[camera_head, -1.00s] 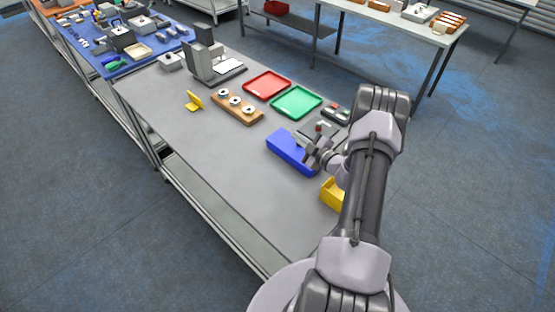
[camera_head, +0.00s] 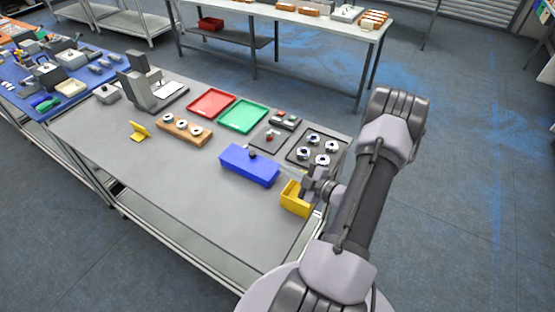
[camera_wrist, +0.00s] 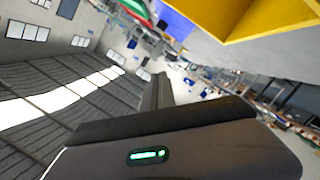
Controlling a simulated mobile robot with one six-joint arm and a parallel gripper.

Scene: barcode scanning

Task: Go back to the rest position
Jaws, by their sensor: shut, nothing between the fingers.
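My gripper (camera_head: 305,178) is shut and empty in the head view. It hangs over the right end of the grey bench (camera_head: 190,185), beside and partly in front of the yellow bin (camera_head: 292,203). The closed fingers (camera_wrist: 162,92) stretch away from the camera in the wrist view, with nothing between them. The yellow bin also fills the upper right of the wrist view (camera_wrist: 255,18). A blue box (camera_head: 243,168) stands left of my gripper, clear of it. A small dark part shows at the top of the blue box.
A red tray (camera_head: 211,103), a green tray (camera_head: 242,116) and a dark tray with round parts (camera_head: 301,156) lie along the bench's back. A wooden block with rings (camera_head: 170,131) and a grey device (camera_head: 138,90) stand left. Open floor lies right of the bench.

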